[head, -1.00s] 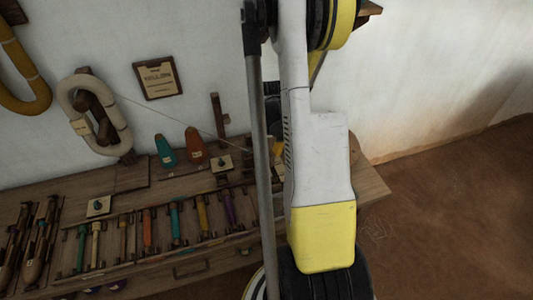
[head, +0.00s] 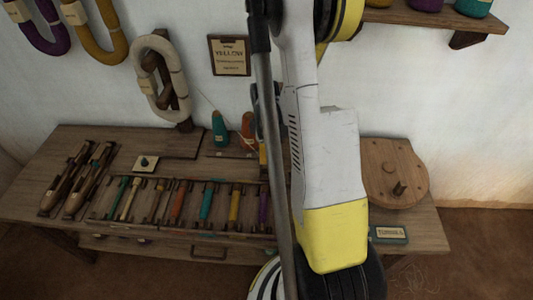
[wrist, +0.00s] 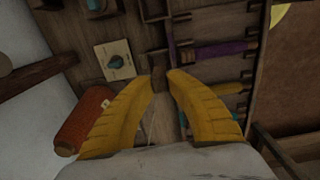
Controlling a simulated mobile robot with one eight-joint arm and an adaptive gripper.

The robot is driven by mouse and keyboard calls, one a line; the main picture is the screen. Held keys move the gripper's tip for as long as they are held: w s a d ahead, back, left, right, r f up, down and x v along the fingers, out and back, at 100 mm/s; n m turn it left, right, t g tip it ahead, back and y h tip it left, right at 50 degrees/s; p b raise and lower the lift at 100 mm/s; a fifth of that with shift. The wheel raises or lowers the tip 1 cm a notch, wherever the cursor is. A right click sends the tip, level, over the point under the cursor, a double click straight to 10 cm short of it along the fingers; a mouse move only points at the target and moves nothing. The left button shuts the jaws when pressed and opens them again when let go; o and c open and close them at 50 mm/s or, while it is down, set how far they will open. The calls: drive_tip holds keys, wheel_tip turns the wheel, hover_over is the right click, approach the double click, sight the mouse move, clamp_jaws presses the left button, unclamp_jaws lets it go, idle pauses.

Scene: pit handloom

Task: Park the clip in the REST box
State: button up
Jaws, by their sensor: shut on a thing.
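In the wrist view my gripper (wrist: 163,76) has its two yellow fingers closed in on a small brown piece (wrist: 159,80) at the tips. It looks like the clip, but little of it shows. The tips are over the bench, close to a pale card with a teal knob (wrist: 117,61) and a purple bobbin (wrist: 216,50). I cannot make out a REST label in either view.
The bench (head: 62,205) carries a row of coloured bobbins (head: 205,202), shuttles (head: 90,180) and another knobbed card (head: 146,163). A round wooden disc (head: 393,170) stands at the bench's right end.

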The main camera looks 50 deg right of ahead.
sight(266, 167)
drive_tip(key=shift+f+b, duration=2.35)
drive_tip(key=shift+f, duration=0.9)
drive_tip(key=o, duration=0.9)
drive_tip(key=shift+o, duration=0.6)
drive_tip(key=shift+o, duration=1.2)
wheel_tip(266, 167, up, 8)
drive_tip(key=p, duration=0.5)
drive_tip(key=shift+r+p, duration=0.1)
drive_tip(key=shift+p, duration=0.2)
